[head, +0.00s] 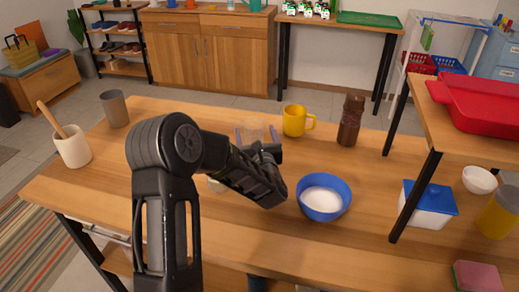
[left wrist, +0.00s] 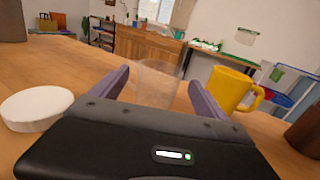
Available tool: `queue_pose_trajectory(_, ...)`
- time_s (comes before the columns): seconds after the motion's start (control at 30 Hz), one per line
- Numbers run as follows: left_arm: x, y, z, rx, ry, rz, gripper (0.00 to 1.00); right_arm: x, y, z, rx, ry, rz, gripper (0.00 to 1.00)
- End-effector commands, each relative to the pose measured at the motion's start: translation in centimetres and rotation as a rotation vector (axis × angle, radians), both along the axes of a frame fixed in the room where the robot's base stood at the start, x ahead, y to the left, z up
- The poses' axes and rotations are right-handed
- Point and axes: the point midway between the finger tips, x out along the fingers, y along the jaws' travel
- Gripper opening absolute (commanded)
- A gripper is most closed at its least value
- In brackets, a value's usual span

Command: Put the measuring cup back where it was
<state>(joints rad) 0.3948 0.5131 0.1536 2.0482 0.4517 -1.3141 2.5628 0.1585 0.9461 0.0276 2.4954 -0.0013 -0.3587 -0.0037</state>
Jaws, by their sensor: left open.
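A clear, see-through cup (head: 254,127), which looks like the measuring cup, stands on the wooden table left of the yellow mug. It also shows in the left wrist view (left wrist: 157,84), upright between my finger tips. My left gripper (head: 255,137) is open, with one purple finger on each side of the cup; I cannot tell whether either touches it. My arm and gripper body hide part of the table and the cup's lower part in the head view. My right gripper is in neither view.
The yellow mug (head: 294,120) stands close right of the cup, with a brown grinder (head: 350,121) beyond. A blue bowl of white contents (head: 323,198) is nearer. A white round piece (left wrist: 37,109) lies left of my gripper. A raised shelf (head: 480,150) bounds the right side.

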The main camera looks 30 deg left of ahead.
Motion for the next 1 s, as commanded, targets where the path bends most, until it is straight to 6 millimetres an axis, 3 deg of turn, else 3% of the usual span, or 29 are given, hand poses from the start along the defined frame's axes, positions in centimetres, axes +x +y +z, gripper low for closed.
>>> queue_pose_trajectory(0.17, -2.7, -2.6, -0.1, 0.001, 0.001, -0.002, 0.85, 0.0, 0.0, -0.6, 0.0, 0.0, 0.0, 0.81)
queue_pose_trajectory(0.3, -4.8, -4.8, -0.7, 0.002, -0.004, -0.005, 0.85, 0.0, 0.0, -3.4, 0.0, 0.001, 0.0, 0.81)
queue_pose_trajectory(0.43, -6.1, -6.1, -0.4, 0.002, -0.004, -0.004, 0.85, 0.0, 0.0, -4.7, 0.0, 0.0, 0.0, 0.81)
queue_pose_trajectory(0.6, -7.1, -6.7, -0.2, 0.001, -0.001, 0.0, 0.85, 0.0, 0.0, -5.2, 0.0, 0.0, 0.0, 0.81)
queue_pose_trajectory(1.0, -7.1, -6.8, 0.0, 0.001, 0.001, 0.001, 0.85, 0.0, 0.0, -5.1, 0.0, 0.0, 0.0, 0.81)
